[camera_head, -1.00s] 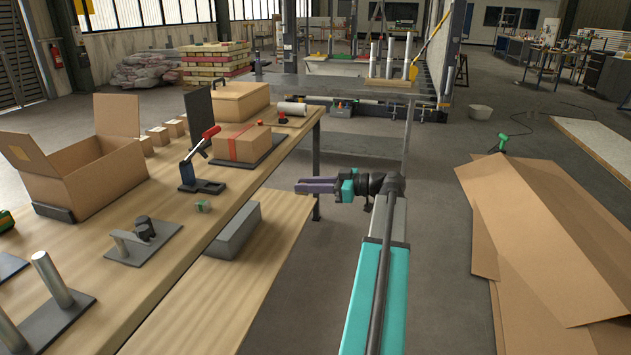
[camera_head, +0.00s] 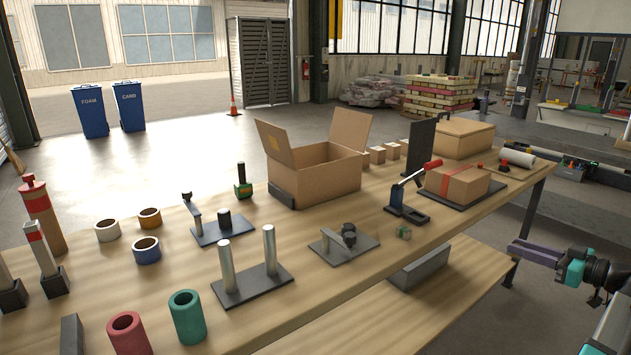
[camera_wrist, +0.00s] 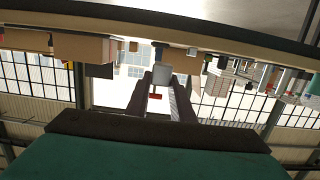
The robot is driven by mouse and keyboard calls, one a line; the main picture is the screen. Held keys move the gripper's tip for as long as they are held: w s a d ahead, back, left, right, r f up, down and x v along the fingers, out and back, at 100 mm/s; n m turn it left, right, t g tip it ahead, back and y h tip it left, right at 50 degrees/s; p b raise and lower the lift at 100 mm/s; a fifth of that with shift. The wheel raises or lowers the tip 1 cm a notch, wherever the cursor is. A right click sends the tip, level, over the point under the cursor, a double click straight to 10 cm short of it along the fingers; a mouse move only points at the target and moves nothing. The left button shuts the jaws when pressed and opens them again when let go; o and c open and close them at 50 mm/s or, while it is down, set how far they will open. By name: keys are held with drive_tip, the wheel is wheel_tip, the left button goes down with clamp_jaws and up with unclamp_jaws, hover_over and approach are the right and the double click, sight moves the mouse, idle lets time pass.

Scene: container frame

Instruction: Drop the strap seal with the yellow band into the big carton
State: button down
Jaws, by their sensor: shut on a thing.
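The big carton (camera_head: 330,182) stands open on the far side of the workbench, with two flaps raised. My gripper (camera_head: 514,250) is at the right edge of the head view, beyond the bench's front edge and well apart from the carton. In the wrist view my gripper (camera_wrist: 156,88) is shut on a small pale grey piece (camera_wrist: 162,76) between its fingertips. I see no yellow band on this piece, and cannot tell from its look whether it is the strap seal. A small grey-green block (camera_head: 404,232) lies on the bench near its front edge.
On the bench (camera_head: 345,290), a red-handled lever clamp (camera_head: 408,200) and a red-strapped box (camera_head: 457,186) stand between the carton and my gripper. A plate with two upright posts (camera_head: 250,280) is at the front. A lower shelf (camera_head: 450,300) juts out below.

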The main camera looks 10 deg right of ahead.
drive_tip(key=shift+w+a, duration=0.1)
drive_tip(key=w+a+r+n+g+y+p, duration=0.15)
drive_tip(key=w+a+p, duration=0.35)
drive_tip(key=a, duration=0.7)
drive_tip(key=w+a+r+n+g+y+p, duration=0.1)
drive_tip(key=w+a+r+y+p, duration=0.2)
drive_tip(key=a+p, duration=0.65)
drive_tip(key=w+a+r+n+g+y+p, duration=0.1)
drive_tip(key=w+a+r+n+p, duration=0.25)
drive_tip(key=a, duration=0.95)
drive_tip(key=a+r+g+p, duration=0.1)
drive_tip(key=a+p, duration=0.6)
drive_tip(key=a, duration=0.7)
drive_tip(key=shift+w+a+r+y, duration=0.3)
drive_tip(key=shift+w+r+y, duration=0.1)
drive_tip(key=shift+r+y, duration=0.1)
drive_tip(key=shift+g, duration=0.25)
